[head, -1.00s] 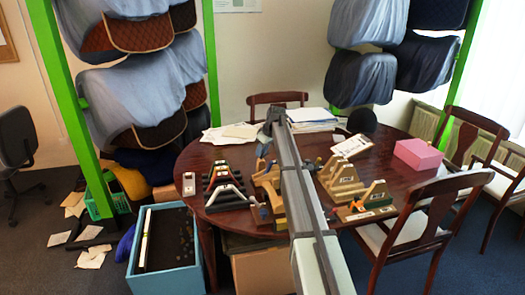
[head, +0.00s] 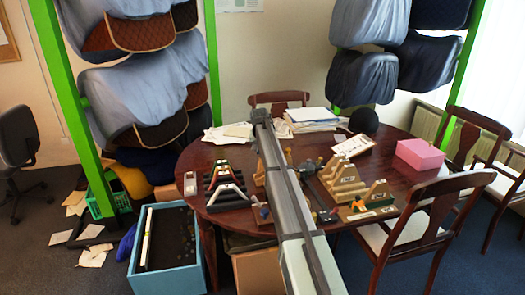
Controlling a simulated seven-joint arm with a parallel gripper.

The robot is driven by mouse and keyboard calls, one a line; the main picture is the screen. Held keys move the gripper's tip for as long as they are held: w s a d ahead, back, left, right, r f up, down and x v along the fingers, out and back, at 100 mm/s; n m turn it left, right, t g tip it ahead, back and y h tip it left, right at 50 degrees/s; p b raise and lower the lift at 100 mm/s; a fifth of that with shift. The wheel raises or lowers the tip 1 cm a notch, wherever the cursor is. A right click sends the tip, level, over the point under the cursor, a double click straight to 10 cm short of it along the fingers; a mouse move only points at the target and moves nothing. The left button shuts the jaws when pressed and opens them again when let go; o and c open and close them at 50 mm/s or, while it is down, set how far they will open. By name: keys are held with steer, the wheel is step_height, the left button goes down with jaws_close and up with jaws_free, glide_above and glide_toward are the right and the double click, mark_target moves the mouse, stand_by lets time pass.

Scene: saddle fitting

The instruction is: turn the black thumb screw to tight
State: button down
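Wooden fitting stands stand on the dark round table (head: 215,222), partly behind my long grey arm. Small dark parts (head: 307,168) lie close to the arm's right side; I cannot tell whether one is the black thumb screw. I cannot make out my gripper's fingers; the arm appears to hide them.
Dark stands with red and white arches (head: 226,187) are on the table's left. Papers (head: 312,118), a black rounded object (head: 363,121) and a pink box (head: 419,154) lie farther back and right. A blue bin (head: 198,250) and chairs (head: 428,215) stand around the table.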

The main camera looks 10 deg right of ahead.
steer(key=m, duration=0.2)
steer(key=m+g+h, duration=0.1)
steer(key=m, duration=0.2)
steer(key=shift+w+a+h, duration=0.1)
steer(key=shift+a+h, duration=0.05)
steer(key=shift+h, duration=0.15)
stand_by(0.4)
steer(key=c, duration=0.9)
jaws_free()
steer(key=v, duration=1.3)
steer(key=shift+a+r, duration=0.2)
steer(key=shift+r, duration=0.2)
